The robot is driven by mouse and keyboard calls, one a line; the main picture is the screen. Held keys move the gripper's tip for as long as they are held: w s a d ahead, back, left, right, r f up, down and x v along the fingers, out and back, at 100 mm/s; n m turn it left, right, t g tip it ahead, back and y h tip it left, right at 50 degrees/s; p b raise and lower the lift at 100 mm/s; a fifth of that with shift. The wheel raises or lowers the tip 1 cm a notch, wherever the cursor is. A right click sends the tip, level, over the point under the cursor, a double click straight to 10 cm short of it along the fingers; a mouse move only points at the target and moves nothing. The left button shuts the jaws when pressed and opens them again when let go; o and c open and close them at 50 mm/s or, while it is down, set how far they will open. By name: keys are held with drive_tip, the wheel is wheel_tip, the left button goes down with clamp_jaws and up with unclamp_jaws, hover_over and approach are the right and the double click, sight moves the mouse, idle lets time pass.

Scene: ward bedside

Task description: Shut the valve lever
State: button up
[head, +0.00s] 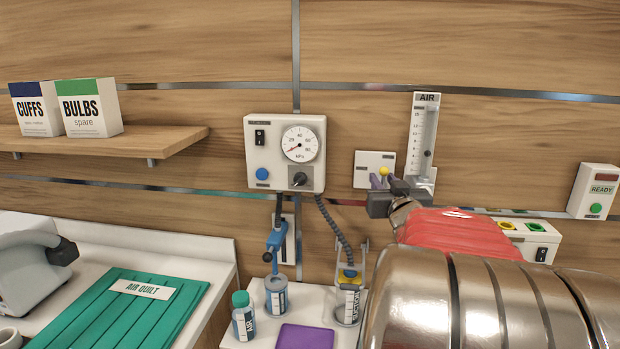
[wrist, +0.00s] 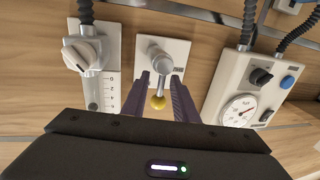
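The valve lever (wrist: 158,84) is a grey-white handle with a yellow ball knob (wrist: 157,102), on a white wall plate (wrist: 181,48). In the head view the yellow knob (head: 383,171) shows in front of the plate (head: 364,160), left of the AIR flowmeter (head: 423,130). My gripper (wrist: 159,80) is open, its two purple fingers on either side of the lever and knob in the wrist view, with a gap showing on both sides. In the head view my gripper (head: 380,181) is right at the plate; my arm hides what lies behind it.
A suction regulator with a gauge (head: 299,144) hangs left of the plate, its dark hose (head: 334,226) running down to a jar. The flowmeter stands close on the right. A READY box (head: 596,190) is far right. A shelf (head: 110,145) with two boxes is at the left.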

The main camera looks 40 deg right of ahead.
drive_tip(key=shift+c, duration=0.2)
drive_tip(key=shift+w, duration=0.1)
clamp_jaws()
